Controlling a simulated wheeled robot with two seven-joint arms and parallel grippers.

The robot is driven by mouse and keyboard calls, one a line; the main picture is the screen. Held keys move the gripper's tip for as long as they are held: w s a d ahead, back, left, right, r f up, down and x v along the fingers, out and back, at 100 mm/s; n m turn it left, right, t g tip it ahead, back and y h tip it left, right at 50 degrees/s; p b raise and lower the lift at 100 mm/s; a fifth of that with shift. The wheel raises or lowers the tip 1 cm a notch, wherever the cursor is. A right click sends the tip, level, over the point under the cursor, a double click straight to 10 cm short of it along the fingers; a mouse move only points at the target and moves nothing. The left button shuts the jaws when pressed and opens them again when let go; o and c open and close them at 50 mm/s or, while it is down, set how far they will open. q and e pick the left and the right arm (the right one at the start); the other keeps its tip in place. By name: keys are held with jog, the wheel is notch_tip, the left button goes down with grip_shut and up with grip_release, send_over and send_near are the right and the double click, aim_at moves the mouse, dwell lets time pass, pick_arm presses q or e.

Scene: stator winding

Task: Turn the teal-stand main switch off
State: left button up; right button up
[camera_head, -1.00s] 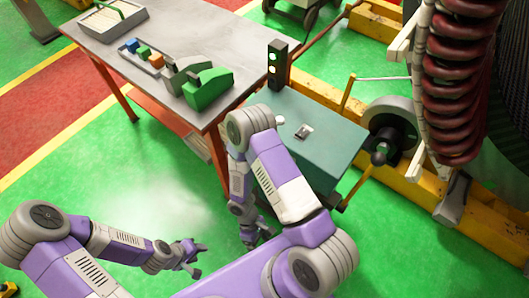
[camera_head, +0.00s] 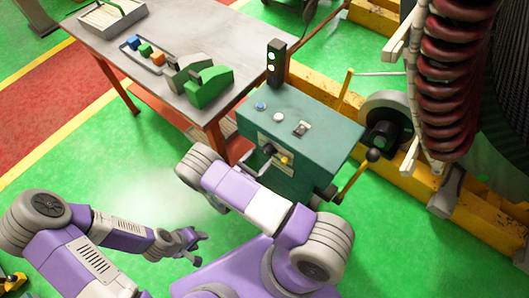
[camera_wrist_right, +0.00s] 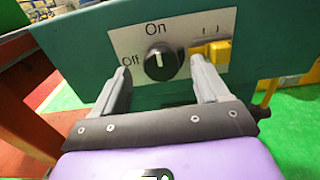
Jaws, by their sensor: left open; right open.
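The teal stand (camera_head: 322,137) is a box beside the workbench. Its main switch, a black round knob (camera_wrist_right: 160,66), sits on a pale plate on the front face. Its white mark points up at "On"; "Off" is printed to the left. In the head view the knob (camera_head: 268,150) is small. My right gripper (camera_wrist_right: 162,82) is open, its fingers on either side of the knob in the wrist view; I cannot tell whether they touch it. My left gripper (camera_head: 190,243) is open and empty above the green floor, far from the stand.
A yellow part (camera_wrist_right: 218,52) sits on the plate right of the knob, close to the right finger. A blue button (camera_head: 260,106), a white button and a small switch are on the stand's top. The workbench (camera_head: 200,40) is at the left.

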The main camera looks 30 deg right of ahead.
aim_at(265, 152)
jog(key=shift+x, duration=1.65)
jog(key=shift+c, duration=0.3)
jog(key=c, duration=1)
